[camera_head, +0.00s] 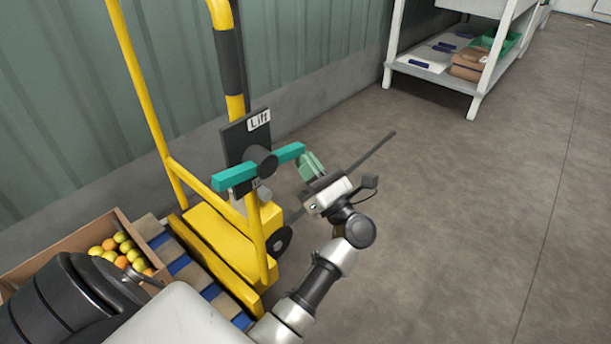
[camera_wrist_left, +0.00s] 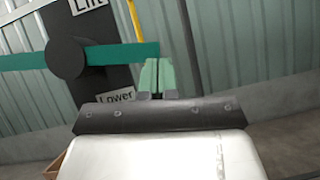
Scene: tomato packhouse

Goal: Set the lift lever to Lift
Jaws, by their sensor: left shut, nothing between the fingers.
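The lift lever (camera_head: 236,177) is a teal bar through a dark round hub on a dark plate (camera_head: 236,136) of the yellow pallet truck. A "Lift" label (camera_head: 259,120) is at the plate's top; the wrist view shows a "Lower" label (camera_wrist_left: 117,96) below the hub. The lever (camera_wrist_left: 118,54) lies about level there, between the labels. My left gripper (camera_head: 310,166) is shut and empty, with pale green fingers just beside the lever's right end. In the wrist view the fingertips (camera_wrist_left: 157,74) are just below that end; I cannot tell if they touch. My right gripper is not in view.
The yellow truck frame (camera_head: 180,190) rises left of the lever. A cardboard box (camera_head: 40,255) of orange and yellow-green tomatoes sits on a pallet (camera_head: 185,250) at lower left. A green ribbed wall (camera_head: 60,120) is behind. A white shelf (camera_head: 478,108) stands at back right; the floor (camera_head: 470,230) is clear.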

